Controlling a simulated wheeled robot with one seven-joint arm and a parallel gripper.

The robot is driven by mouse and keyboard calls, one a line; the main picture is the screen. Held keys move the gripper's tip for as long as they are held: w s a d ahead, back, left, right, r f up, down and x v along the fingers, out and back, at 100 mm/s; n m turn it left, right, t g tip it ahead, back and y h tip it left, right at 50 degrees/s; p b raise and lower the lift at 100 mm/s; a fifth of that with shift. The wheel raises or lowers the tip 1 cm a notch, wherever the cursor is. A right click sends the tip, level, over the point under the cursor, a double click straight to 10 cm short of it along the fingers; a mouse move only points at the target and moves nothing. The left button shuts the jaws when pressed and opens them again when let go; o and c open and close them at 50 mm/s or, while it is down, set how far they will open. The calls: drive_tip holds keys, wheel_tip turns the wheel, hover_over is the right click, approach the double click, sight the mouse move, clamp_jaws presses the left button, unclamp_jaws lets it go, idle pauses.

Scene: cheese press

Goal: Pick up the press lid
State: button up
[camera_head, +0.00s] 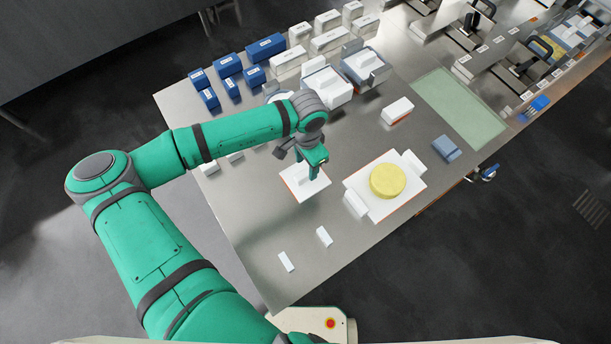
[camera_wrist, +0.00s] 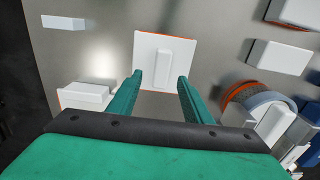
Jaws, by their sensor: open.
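The press lid appears to be a white square plate (camera_head: 296,190) with an orange edge, lying on the metal table under my gripper. In the wrist view the lid (camera_wrist: 147,52) has a raised white bar handle (camera_wrist: 165,65) in its middle. My gripper (camera_wrist: 160,77) is open and empty. In the wrist view its two green fingertips frame the lower part of the lid, one on each side of the handle. In the head view my gripper (camera_head: 312,168) is over the lid and partly hides it. The remaining height above it is hard to judge.
A yellow cheese round (camera_head: 388,181) sits on a white tray (camera_head: 377,211) to the right. A white block (camera_head: 397,110) and a blue block (camera_head: 446,149) lie beyond it. Small white pieces (camera_head: 324,237) lie in front. White and blue boxes (camera_head: 266,46) fill the back.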

sight(305, 173)
drive_tip(key=shift+a+f, duration=0.2)
drive_tip(key=shift+f, duration=2.85)
clamp_jaws()
